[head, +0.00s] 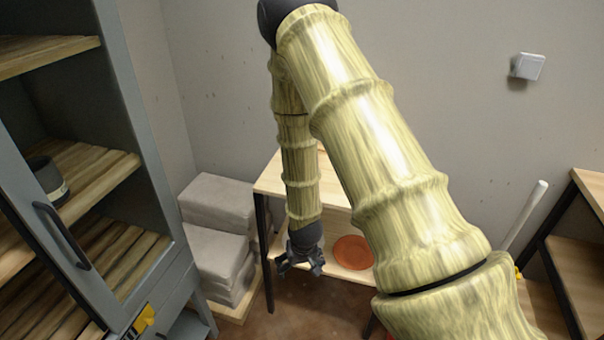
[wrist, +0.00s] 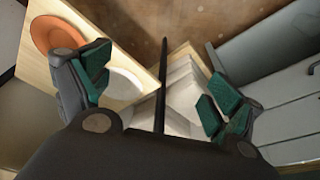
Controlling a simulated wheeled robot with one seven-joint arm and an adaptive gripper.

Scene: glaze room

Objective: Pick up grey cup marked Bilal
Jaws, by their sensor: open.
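A dark grey cup (head: 47,180) with a pale band stands on a wooden shelf of the grey cabinet at the left of the head view. Any name on the band is too small to read. My gripper (head: 300,266) hangs low by the small shelf unit, well to the right of the cup and apart from it. In the wrist view my gripper (wrist: 155,95) has its green-padded fingers spread wide, with nothing held between them. The cup does not show in the wrist view.
The cabinet (head: 150,120) has a dark handle (head: 62,235). Stacked grey blocks (head: 215,235) stand between it and the small shelf unit (head: 268,183). An orange plate (head: 353,252) lies on the unit's lower board; the wrist view also shows a white plate (wrist: 124,84).

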